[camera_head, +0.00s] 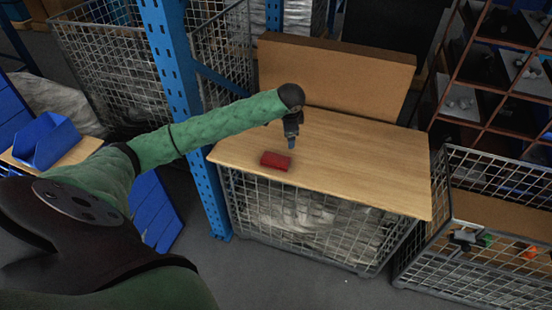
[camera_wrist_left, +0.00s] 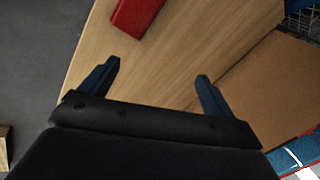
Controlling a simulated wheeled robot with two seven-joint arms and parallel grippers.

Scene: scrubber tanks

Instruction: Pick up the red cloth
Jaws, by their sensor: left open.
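The red cloth (camera_head: 275,161) lies as a small folded block on the wooden table top (camera_head: 350,165), towards its left front part. It also shows at the top of the left wrist view (camera_wrist_left: 135,14), partly cut off by the frame edge. My left gripper (camera_head: 291,141) is above the table, just behind and to the right of the cloth in the head view. In the left wrist view its two fingers (camera_wrist_left: 157,85) are spread apart with only bare wood between them. The cloth lies beyond the fingertips, apart from them. My right gripper is not in view.
A brown upright board (camera_head: 335,75) stands along the table's back edge. A blue rack post (camera_head: 180,90) rises at the left. A wire cage (camera_head: 300,220) is under the table top. A shelf with compartments (camera_head: 500,70) is at the right. The table's right half is clear.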

